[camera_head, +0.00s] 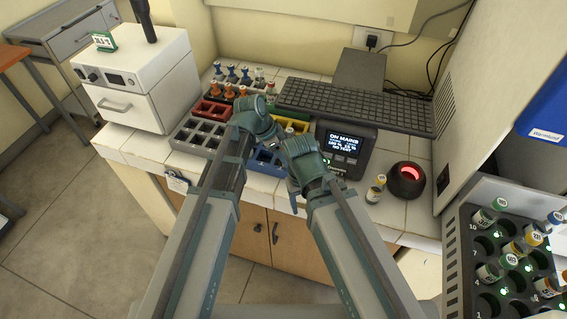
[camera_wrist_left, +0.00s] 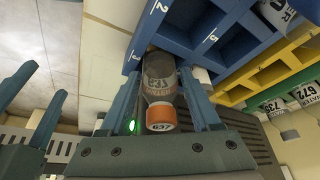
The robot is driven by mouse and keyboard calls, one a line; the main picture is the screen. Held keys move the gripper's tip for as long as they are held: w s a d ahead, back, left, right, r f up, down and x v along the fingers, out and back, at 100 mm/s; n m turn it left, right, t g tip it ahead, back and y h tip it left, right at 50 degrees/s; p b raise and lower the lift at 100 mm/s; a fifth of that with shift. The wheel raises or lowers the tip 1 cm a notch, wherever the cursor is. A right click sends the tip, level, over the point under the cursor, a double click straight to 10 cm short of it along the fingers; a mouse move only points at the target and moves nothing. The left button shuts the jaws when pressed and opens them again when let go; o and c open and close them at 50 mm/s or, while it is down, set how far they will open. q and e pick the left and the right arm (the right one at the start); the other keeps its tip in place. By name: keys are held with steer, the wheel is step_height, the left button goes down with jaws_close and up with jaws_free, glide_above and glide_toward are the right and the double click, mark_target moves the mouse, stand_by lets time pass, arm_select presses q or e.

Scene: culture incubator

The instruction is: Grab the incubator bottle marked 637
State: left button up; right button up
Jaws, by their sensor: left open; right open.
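The bottle marked 637 (camera_wrist_left: 160,95) shows in the left wrist view, with an orange cap carrying the number and a dark, labelled body. It is between the two fingers of my left gripper (camera_wrist_left: 160,100), which is open; contact cannot be told. The blue rack (camera_wrist_left: 215,45) lies just beyond it. In the head view my left gripper (camera_head: 264,122) is over the colored racks, and I cannot make out the bottle there. My right gripper (camera_head: 291,150) is open, close to the left one; two fingers at the left of the wrist view appear to be its own.
Red (camera_head: 212,110), yellow (camera_head: 296,126) and grey racks (camera_head: 200,136) crowd the counter. Several bottles stand at the back. A display unit (camera_head: 344,147), a round device with a red glow (camera_head: 408,180) and a bottle rack (camera_head: 462,262) are to the right.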

mark_target(283, 144)
arm_select(q)
jaws_close()
stand_by(0.3)
steer(key=shift+r, duration=0.1)
steer(key=shift+r+p, duration=0.8)
steer(key=shift+p, duration=0.15)
step_height(283, 144, up, 6)
steer(key=p, duration=0.6)
steer(key=s+a, duration=0.2)
steer(key=a, duration=0.6)
steer(key=s+a, duration=0.3)
steer(key=a, duration=0.6)
steer(key=shift+a+f+b, duration=0.2)
steer(key=shift+f+b, duration=0.15)
